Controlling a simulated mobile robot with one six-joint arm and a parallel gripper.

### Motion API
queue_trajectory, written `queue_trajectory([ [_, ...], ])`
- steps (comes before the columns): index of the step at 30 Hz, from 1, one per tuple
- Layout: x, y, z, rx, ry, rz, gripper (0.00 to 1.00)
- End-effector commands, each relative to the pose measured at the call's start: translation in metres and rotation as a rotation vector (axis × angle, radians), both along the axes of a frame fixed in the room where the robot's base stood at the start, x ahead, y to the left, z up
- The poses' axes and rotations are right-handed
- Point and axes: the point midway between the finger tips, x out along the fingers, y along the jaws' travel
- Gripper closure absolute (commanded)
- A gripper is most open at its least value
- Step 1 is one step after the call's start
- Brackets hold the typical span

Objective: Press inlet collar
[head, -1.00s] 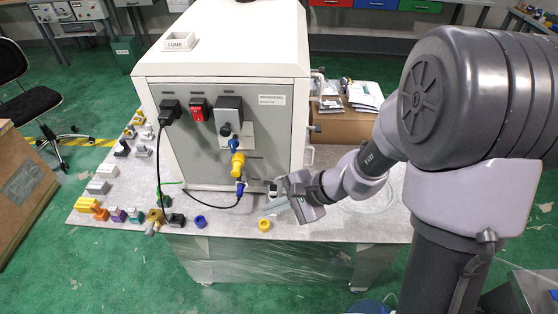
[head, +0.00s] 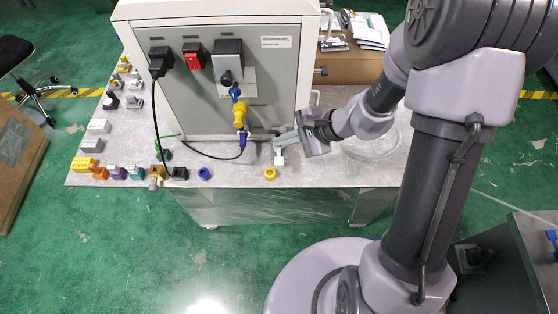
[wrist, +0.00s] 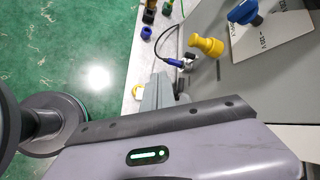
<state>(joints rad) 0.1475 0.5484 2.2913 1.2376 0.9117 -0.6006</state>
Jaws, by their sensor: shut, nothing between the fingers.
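The machine's front panel (head: 269,95) carries a blue fitting (head: 235,93) with a yellow fitting (head: 239,115) below it. A blue connector (head: 243,139) on a black cable hangs below the yellow one. The wrist view also shows the yellow fitting (wrist: 207,46) and blue connector (wrist: 178,63). I cannot tell which part is the inlet collar. My gripper (head: 282,141) is shut and empty, low in front of the panel and right of the blue connector. Its fingers (wrist: 158,92) point toward the connector in the wrist view and appear apart from it.
A small white block (head: 279,159) stands just below my fingers. A yellow ring (head: 269,174) and a blue ring (head: 204,174) lie near the table's front edge. Several coloured parts line the table's left side. A black plug (head: 160,62) and red switch (head: 194,58) sit higher on the panel.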

Motion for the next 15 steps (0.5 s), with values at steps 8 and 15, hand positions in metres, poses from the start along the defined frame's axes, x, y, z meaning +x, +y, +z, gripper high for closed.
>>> queue_trajectory([
  [8,-0.001,0.0,-0.046,0.0,0.002,0.001,1.0],
  [15,0.0,0.0,-0.071,0.0,0.0,0.0,1.0],
])
